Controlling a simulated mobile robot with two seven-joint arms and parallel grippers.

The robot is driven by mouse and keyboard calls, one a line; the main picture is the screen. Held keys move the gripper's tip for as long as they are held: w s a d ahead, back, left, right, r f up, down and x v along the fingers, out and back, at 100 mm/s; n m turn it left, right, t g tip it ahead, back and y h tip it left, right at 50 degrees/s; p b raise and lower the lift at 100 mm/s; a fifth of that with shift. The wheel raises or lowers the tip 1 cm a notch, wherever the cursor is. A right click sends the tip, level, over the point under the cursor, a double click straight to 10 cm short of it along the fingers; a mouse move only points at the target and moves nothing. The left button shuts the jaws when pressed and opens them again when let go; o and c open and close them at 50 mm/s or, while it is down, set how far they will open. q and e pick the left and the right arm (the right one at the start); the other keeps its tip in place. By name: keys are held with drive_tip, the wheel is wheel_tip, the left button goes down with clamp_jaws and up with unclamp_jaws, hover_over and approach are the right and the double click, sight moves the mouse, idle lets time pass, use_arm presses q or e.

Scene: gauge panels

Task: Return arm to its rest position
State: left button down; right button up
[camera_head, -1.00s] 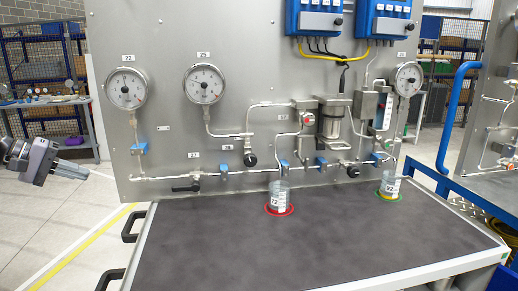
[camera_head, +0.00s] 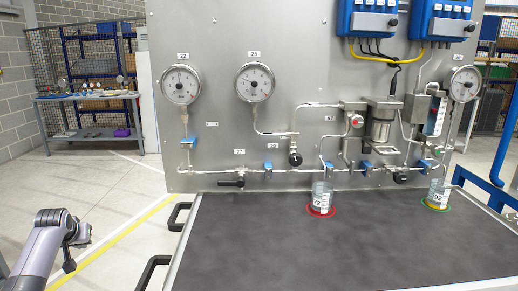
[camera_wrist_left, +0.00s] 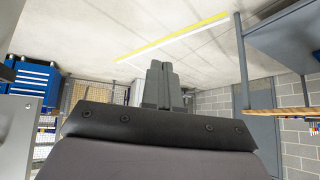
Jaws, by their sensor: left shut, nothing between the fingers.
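My left arm (camera_head: 48,245) comes in at the lower left of the head view, over the floor and left of the panel bench. It is bent, with its dark end parts hanging beside the bench, well apart from it. My left gripper (camera_wrist_left: 162,72) shows in the left wrist view, its two grey fingers together with nothing between them. The fingers cannot be made out clearly in the head view. My right arm and gripper are not in view.
The gauge panel (camera_head: 225,75) stands behind a dark bench top (camera_head: 330,245). Two beakers stand there, one in a red ring (camera_head: 322,198), one in a green ring (camera_head: 437,194). Black handles (camera_head: 178,215) project from the bench's left side. Floor left of it is open.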

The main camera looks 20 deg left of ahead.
use_arm(q)
drive_tip(key=s+d+f+m+t+h, duration=0.1)
drive_tip(key=s+d+f+m, duration=0.35)
drive_tip(key=d, duration=0.25)
drive_tip(key=s+d+f+m+t, duration=0.2)
drive_tip(key=s+d+f+m, duration=0.1)
drive_tip(key=d+f, duration=0.3)
drive_tip(key=s+d+f+m+t+h, duration=0.1)
drive_tip(key=s+d+f+m, duration=0.25)
drive_tip(key=d, duration=0.45)
drive_tip(key=s+d+f+m+h, duration=0.1)
drive_tip(key=s+d+m+h, duration=0.15)
drive_tip(key=s+d, duration=0.45)
drive_tip(key=s+d+f+m+h, duration=0.1)
drive_tip(key=s+d+h, duration=0.3)
drive_tip(key=d, duration=0.5)
drive_tip(key=d+n+y, duration=0.1)
drive_tip(key=d+n, duration=0.4)
drive_tip(key=d, duration=0.4)
drive_tip(key=shift+r+t, duration=0.2)
drive_tip(key=shift+t, duration=0.2)
